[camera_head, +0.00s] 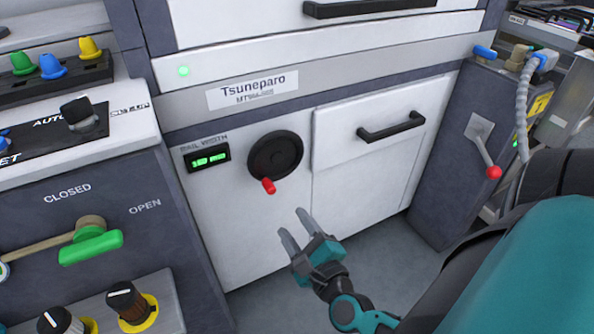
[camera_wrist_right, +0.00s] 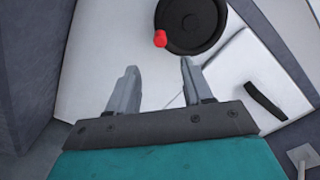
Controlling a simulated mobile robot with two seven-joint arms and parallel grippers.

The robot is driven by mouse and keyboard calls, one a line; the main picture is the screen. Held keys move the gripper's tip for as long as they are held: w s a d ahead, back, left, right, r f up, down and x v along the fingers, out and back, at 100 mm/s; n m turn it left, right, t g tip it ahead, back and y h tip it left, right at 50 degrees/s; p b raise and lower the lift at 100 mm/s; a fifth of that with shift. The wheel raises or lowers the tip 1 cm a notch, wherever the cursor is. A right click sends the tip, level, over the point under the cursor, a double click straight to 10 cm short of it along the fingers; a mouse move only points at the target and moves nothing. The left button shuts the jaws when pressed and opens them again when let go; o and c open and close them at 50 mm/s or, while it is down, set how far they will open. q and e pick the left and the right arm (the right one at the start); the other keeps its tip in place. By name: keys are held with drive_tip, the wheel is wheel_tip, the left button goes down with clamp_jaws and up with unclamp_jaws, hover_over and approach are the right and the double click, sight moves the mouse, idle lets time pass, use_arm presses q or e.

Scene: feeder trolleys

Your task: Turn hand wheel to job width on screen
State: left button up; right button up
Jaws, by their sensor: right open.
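The black round hand wheel (camera_head: 275,156) is on the white front panel of the machine. Its red handle knob (camera_head: 268,186) is at the wheel's lower left edge. A small screen (camera_head: 207,158) with green digits under the label "RAIL WIDTH" is left of the wheel; the digits are too small to read surely. My right gripper (camera_head: 293,226) is open and empty, below and right of the knob. In the right wrist view the wheel (camera_wrist_right: 190,22) and red knob (camera_wrist_right: 160,39) are beyond the open fingers (camera_wrist_right: 158,80), apart from them. My left gripper is not in view.
A drawer with a black handle (camera_head: 391,127) is right of the wheel. A lever with a red ball (camera_head: 494,172) stands farther right. At left, a console carries a green-handled lever (camera_head: 91,246) between "CLOSED" and "OPEN", and several knobs. Grey floor (camera_head: 385,262) is below the panel.

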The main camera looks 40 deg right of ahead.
sight(273, 193)
idle(0.3)
drive_tip(key=w+d+n, duration=0.1)
drive_tip(key=w+n, duration=0.3)
drive_tip(key=n, duration=0.4)
drive_tip(key=w+d+n+p, duration=0.1)
drive_tip(key=w+n, duration=0.3)
drive_tip(key=n, duration=0.4)
drive_tip(key=w+d+n+p, duration=0.1)
drive_tip(key=w+n, duration=0.3)
drive_tip(key=n, duration=0.5)
drive_tip(key=shift+f, duration=0.15)
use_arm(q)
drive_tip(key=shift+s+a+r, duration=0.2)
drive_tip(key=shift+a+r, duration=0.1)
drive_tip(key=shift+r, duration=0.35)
use_arm(e)
drive_tip(key=shift+w, duration=0.1)
clamp_jaws()
